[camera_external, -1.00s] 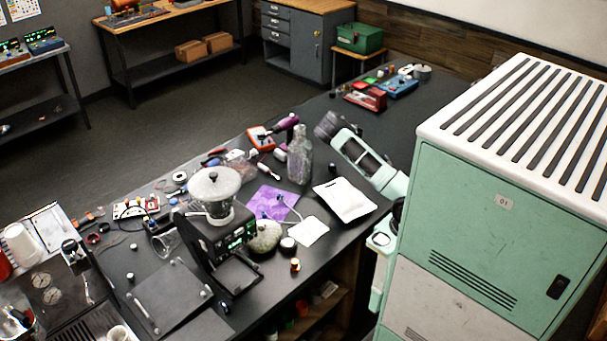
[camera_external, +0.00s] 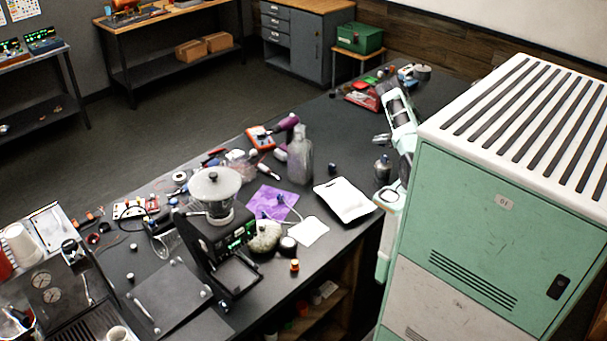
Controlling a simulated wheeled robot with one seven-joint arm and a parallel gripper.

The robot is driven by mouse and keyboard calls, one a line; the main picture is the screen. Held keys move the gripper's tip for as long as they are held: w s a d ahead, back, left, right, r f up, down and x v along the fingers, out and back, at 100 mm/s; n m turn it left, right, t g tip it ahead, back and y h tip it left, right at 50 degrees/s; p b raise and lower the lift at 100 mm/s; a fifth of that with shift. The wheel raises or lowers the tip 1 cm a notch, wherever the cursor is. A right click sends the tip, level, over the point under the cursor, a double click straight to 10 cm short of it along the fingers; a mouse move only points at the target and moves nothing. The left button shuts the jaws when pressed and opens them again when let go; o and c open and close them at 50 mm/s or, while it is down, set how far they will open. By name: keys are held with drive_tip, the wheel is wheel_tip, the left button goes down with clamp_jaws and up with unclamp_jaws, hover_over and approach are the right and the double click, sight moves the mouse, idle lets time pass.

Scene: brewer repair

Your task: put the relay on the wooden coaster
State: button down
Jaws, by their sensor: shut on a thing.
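My pale green arm rises beside the mint cabinet at the right. What seems to be my gripper (camera_external: 382,139) is a small grey metal shape at the arm's left side, over the right part of the dark bench. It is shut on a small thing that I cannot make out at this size. I cannot pick out the relay or the wooden coaster with certainty; they may be hidden by the arm or too small to tell.
A grey rounded object (camera_external: 382,169) is just below the gripper. The mint cabinet (camera_external: 490,240) blocks the right side.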

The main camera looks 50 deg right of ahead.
drive_tip(key=shift+s+d+r, duration=0.1)
drive_tip(key=shift+s+r, duration=0.05)
drive_tip(key=shift+s, duration=0.4)
wheel_tip(320, 180, down, 9)
drive_tip(key=p, duration=0.4)
drive_tip(key=shift+r, duration=0.2)
drive_tip(key=shift+f, duration=0.65)
drive_tip(key=shift+f, duration=0.2)
drive_tip(key=c, duration=1.3)
unclamp_jaws()
drive_tip(key=shift+r, duration=0.1)
